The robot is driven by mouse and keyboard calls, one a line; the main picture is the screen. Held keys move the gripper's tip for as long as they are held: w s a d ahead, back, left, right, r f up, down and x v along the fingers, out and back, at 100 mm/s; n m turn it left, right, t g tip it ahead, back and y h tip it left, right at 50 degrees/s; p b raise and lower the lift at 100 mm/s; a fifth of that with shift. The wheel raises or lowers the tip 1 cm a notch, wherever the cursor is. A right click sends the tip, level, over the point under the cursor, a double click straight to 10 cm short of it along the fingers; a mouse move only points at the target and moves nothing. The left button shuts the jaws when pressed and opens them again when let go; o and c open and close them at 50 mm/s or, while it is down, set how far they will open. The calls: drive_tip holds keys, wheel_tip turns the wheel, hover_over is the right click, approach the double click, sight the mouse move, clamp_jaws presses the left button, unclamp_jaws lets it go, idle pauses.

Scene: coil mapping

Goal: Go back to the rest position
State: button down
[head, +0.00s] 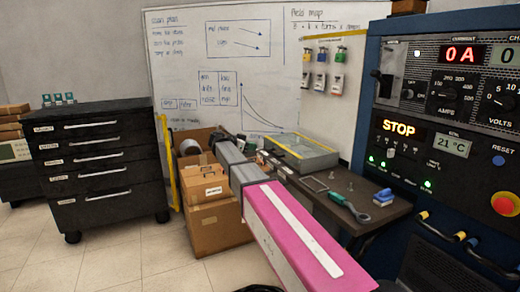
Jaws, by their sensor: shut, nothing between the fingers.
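No gripper finger can be made out in the head view, so I cannot see where my gripper is or what is around it. The task line names no object.
A small dark table (388,212) holds a glass-topped case (300,152), a teal-handled tool (349,207) and blue blocks (383,197). The power cabinet (372,62) stands right. Cardboard boxes (215,235) and a black drawer unit (97,163) stand left. Floor (110,262) is clear front left.

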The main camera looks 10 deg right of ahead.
drive_tip(key=s+d+f+n+g+y, duration=0.1)
drive_tip(key=s+d+f+n+y, duration=0.25)
drive_tip(key=s+f, duration=0.55)
drive_tip(key=s+d+f+n+g+y, duration=0.2)
drive_tip(key=s+d+f+n+y, duration=0.3)
drive_tip(key=f, duration=0.6)
drive_tip(key=s+f+n+y, duration=0.2)
drive_tip(key=s+f, duration=0.4)
drive_tip(key=s, duration=0.4)
drive_tip(key=s+f+n+g+y, duration=0.1)
drive_tip(key=s+f+n+y, duration=0.2)
drive_tip(key=s+f, duration=0.4)
drive_tip(key=s+n, duration=0.1)
drive_tip(key=s, duration=0.1)
drive_tip(key=shift+s+a, duration=0.2)
drive_tip(key=shift+s, duration=0.15)
